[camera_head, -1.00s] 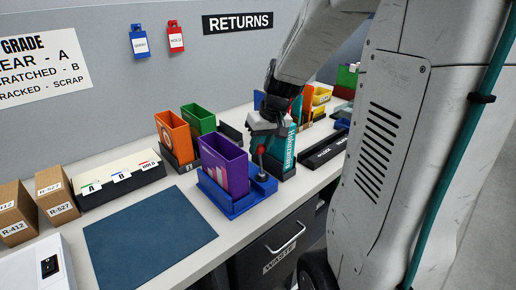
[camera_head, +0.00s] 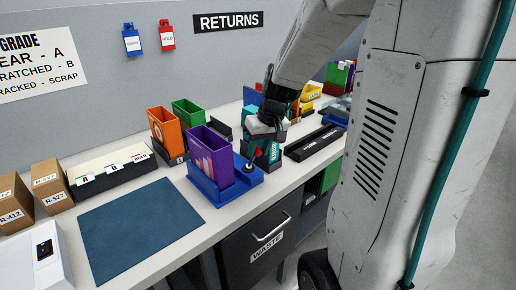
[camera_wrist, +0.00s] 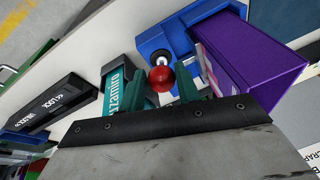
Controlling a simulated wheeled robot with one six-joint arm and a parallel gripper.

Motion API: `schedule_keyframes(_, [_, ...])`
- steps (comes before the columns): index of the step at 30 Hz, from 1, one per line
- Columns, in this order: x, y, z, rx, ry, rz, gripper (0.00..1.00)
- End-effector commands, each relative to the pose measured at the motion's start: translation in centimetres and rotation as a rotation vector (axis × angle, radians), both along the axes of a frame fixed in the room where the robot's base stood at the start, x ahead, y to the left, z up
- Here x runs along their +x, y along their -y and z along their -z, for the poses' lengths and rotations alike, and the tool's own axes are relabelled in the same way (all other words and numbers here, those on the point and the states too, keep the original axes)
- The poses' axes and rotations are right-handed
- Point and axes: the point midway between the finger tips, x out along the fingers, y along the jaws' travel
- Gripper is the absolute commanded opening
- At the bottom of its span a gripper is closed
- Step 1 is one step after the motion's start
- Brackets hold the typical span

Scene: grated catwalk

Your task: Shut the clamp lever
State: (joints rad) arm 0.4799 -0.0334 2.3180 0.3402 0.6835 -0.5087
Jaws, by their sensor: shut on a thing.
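The blue clamp fixture (camera_head: 225,193) sits on the bench and holds an upright purple box (camera_head: 209,155). The clamp's lever (camera_head: 250,163) rises at its right side, with a red ball knob at its top. In the wrist view the red knob (camera_wrist: 160,79) sits between the fingertips of my gripper (camera_wrist: 165,92), which is shut on it. The purple box (camera_wrist: 250,55) and blue clamp (camera_wrist: 190,30) lie just beyond. In the head view my gripper (camera_head: 260,135) comes down from above and partly hides the knob.
A teal lettered box (camera_head: 274,152) stands right behind my gripper. Orange (camera_head: 164,130) and green (camera_head: 187,112) boxes stand behind the clamp. The blue mat (camera_head: 140,228) at the left is clear.

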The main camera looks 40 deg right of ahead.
Motion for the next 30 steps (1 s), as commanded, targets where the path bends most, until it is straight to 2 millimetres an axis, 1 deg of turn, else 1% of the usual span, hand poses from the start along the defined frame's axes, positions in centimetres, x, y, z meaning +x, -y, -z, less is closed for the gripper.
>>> schedule_keyframes(1, [-0.3,0.2,0.3,-0.002,-0.009,0.000,0.10])
schedule_keyframes(11, [-0.4,0.0,0.4,-0.001,-0.011,-0.003,0.09])
schedule_keyframes(12, [-0.4,0.0,0.4,-0.001,-0.012,-0.003,0.37])
schedule_keyframes(13, [-0.4,-0.1,0.4,0.000,-0.011,-0.003,0.45])
schedule_keyframes(14, [-0.4,-0.1,0.4,0.000,-0.011,-0.003,0.52])
schedule_keyframes(23, [-0.2,-0.4,0.1,0.001,-0.007,-0.008,0.52])
schedule_keyframes(26, [-0.4,-0.3,-0.7,0.000,-0.005,-0.007,0.52])
schedule_keyframes(30, [-1.0,0.0,-3.0,-0.002,-0.003,-0.006,0.52])
